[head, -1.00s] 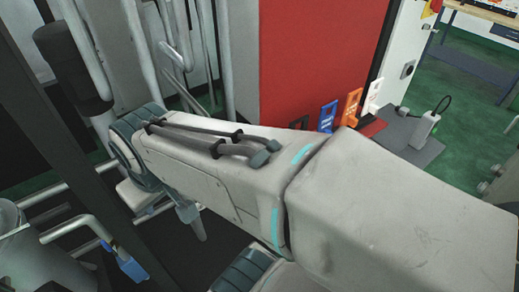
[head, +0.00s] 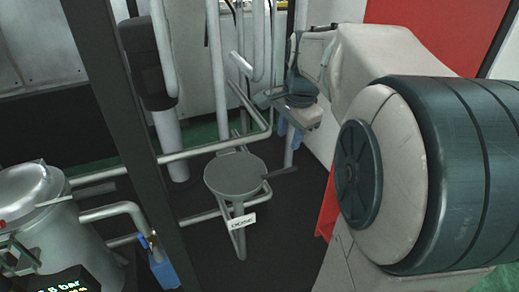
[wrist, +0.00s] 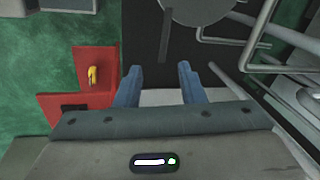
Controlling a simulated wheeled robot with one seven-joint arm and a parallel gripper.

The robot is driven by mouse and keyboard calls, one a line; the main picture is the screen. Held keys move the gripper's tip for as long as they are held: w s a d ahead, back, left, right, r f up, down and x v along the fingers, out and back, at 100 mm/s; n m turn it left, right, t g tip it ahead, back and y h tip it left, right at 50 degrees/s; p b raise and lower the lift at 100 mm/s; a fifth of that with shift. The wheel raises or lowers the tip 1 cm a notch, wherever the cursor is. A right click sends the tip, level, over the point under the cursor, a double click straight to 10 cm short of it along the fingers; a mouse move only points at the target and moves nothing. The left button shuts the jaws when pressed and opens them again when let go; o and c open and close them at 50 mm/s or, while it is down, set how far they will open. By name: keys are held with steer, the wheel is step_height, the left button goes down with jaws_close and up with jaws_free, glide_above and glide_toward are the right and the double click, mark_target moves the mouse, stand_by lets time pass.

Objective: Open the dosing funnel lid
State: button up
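The dosing funnel lid (head: 233,176) is a round, flat grey disc on a pipe stand in the middle of the head view. It lies level and looks closed. A dark handle (head: 281,173) sticks out from its right side. In the wrist view the lid (wrist: 200,8) is cut off by the top edge, and the handle (wrist: 166,35) points down from it. My gripper (wrist: 158,72) has its two blue fingers apart, with nothing between them. In the head view my gripper (head: 290,138) is beyond and to the right of the lid, apart from it.
Grey pipes (head: 212,148) run behind and beside the funnel. A dark upright post (head: 125,120) and a metal vessel (head: 40,205) stand at left. A white label (head: 243,223) hangs below the lid. In the wrist view a red part with a yellow knob (wrist: 92,76) is at left.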

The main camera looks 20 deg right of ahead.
mark_target(286, 169)
steer(key=w+f, duration=0.1)
steer(key=f, duration=0.4)
steer(key=w+d+f+m, duration=0.1)
steer(key=w+f, duration=0.1)
steer(key=f, duration=0.3)
steer(key=w+d+f+m+b, duration=0.1)
steer(key=f, duration=0.3)
steer(key=shift+w+d+f, duration=0.2)
steer(key=shift+f, duration=0.2)
jaws_close()
